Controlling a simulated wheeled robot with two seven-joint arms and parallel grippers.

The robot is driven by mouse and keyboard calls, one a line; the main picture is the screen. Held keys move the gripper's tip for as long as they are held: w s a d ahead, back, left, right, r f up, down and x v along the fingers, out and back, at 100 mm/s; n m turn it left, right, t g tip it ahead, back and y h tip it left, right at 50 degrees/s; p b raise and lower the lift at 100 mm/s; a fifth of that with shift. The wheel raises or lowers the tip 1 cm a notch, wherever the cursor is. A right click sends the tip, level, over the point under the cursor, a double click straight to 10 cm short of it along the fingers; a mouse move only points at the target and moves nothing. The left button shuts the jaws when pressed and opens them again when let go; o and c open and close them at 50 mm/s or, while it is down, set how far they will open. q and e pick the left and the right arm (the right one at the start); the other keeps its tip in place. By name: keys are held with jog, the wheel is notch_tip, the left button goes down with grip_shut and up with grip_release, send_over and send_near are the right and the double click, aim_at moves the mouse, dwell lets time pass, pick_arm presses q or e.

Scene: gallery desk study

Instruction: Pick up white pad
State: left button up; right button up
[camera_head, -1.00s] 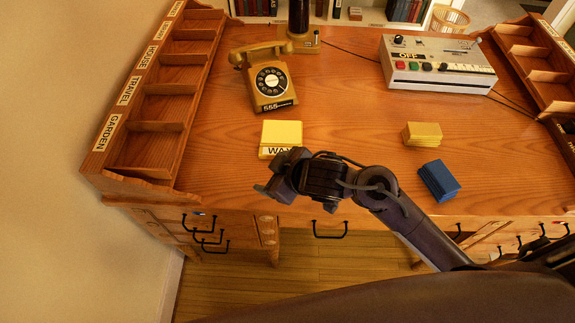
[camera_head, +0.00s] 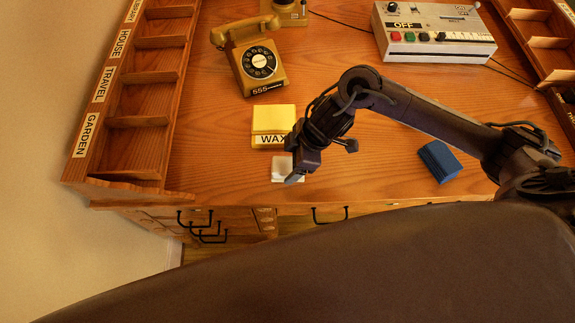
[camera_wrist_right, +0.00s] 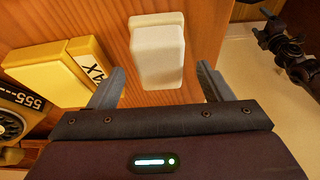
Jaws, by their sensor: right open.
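The white pad (camera_head: 279,167) lies on the desk near its front edge, just in front of the yellow WAX block (camera_head: 272,118). My right gripper (camera_head: 297,172) is over the pad's right side and hides part of it. In the right wrist view the white pad (camera_wrist_right: 157,54) lies ahead, between the lines of the two spread fingers (camera_wrist_right: 157,84). The right gripper is open and empty; no contact with the pad shows. A dark jointed arm (camera_wrist_right: 287,48), probably my left, shows at the right of that view; its jaws are too unclear to read.
A tan telephone (camera_head: 258,65) stands behind the WAX block. A blue block (camera_head: 438,160) lies to the right, beneath my arm. A grey control box (camera_head: 432,40) stands at the back right. A labelled wooden rack (camera_head: 82,134) borders the left.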

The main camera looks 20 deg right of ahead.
aim_at(288, 165)
jog(key=shift+x, duration=1.1)
jog(key=shift+f, duration=0.15)
jog(key=c, duration=1)
pick_arm(q)
jog(key=shift+w, duration=0.65)
pick_arm(e)
jog(key=shift+o, duration=0.2)
jog(key=shift+r, duration=0.45)
pick_arm(q)
notch_tip(288, 165, up, 4)
jog(key=p, duration=0.4)
jog(key=shift+r, duration=0.15)
pick_arm(e)
notch_tip(288, 165, up, 19)
jog(key=shift+r, duration=0.1)
